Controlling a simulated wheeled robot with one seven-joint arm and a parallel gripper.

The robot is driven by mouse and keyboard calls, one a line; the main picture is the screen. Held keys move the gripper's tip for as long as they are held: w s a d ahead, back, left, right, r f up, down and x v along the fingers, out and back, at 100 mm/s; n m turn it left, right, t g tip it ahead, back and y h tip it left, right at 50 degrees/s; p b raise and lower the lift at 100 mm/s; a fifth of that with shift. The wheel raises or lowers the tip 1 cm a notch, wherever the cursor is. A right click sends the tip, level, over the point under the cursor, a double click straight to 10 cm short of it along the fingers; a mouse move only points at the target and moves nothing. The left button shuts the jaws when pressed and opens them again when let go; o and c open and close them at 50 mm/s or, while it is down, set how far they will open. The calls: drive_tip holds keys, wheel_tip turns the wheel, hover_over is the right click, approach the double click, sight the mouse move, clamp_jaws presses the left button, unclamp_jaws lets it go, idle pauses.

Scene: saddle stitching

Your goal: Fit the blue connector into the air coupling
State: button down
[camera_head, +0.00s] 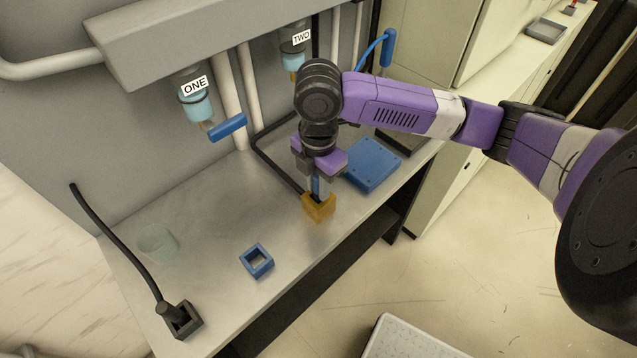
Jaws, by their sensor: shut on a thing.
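My gripper (319,190) points down over the bench, shut on a narrow blue piece (315,184) that looks like the blue connector. Its fingers hide most of this piece. Directly below is an orange-yellow block (319,208) on the bench. The blue piece's lower end meets or overlaps this block in the picture; I cannot tell whether it is inside it or just above. No part is labelled as the air coupling, so I cannot tell for certain which one it is.
On the bench (215,225) are a blue square frame (256,261), a clear cup (157,243), a black block with a cable (180,319) and a blue plate (372,165). Dispensers ONE (195,95) and TWO (294,50) hang behind. A blue handle (388,47) hangs at the back.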

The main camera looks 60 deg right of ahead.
drive_tip(key=shift+f, duration=0.2)
drive_tip(key=c, duration=1.2)
unclamp_jaws()
drive_tip(key=shift+r, duration=0.1)
